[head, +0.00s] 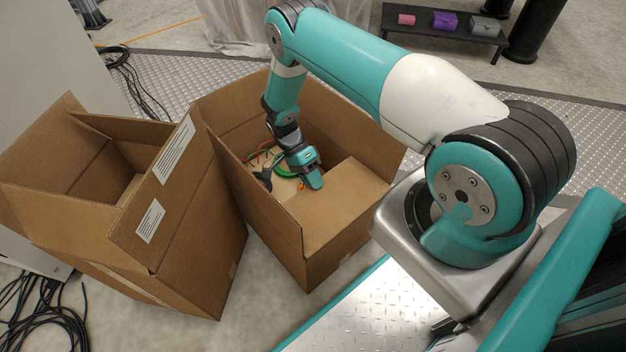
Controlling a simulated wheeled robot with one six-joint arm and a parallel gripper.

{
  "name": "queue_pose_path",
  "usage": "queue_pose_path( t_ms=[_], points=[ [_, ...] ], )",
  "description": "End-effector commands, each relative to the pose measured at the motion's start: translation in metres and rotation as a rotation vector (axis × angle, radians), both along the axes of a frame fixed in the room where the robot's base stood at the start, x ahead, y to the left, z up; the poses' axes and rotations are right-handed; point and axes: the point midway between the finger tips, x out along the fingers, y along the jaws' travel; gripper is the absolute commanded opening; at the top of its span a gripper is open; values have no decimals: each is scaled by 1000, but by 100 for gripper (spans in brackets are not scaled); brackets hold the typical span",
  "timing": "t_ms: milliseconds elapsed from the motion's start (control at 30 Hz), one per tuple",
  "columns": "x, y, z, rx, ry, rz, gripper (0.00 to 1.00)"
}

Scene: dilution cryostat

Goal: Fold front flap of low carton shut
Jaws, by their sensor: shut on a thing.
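The low carton (283,237) is the brown box in the middle of the head view, open at the top. Its front flap (345,207) is a light brown panel lying nearly flat over the near part of the opening. My gripper (315,183) reaches down into the opening from the far side. It is shut at the inner edge of the flap, with the flap's edge between its fingers as far as I can see. The fingertips are partly hidden. Green and dark cables (283,166) lie inside the carton beyond the flap.
A second brown carton (190,255) with raised flaps and white labels stands close on the left. A black low bench (440,42) with small pink, purple and grey boxes stands at the back. Black cables (45,312) lie on the floor at lower left.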

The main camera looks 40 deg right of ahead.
Motion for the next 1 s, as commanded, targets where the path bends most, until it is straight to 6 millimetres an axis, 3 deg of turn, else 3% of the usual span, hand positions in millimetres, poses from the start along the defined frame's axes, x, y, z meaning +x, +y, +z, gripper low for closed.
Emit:
queue_pose_path(
  t_ms=[33, 67, 100, 133, 1000],
  points=[
    [-8, 1, -17, 4, -1, 4, 0],
    [-9, 1, -17, 5, 0, 4, 0],
    [-9, 1, -17, 5, 1, 4, 26],
    [-10, 0, -17, 5, 2, 2, 30],
    [-11, -2, -16, 1, 5, -1, 30]
  ],
)
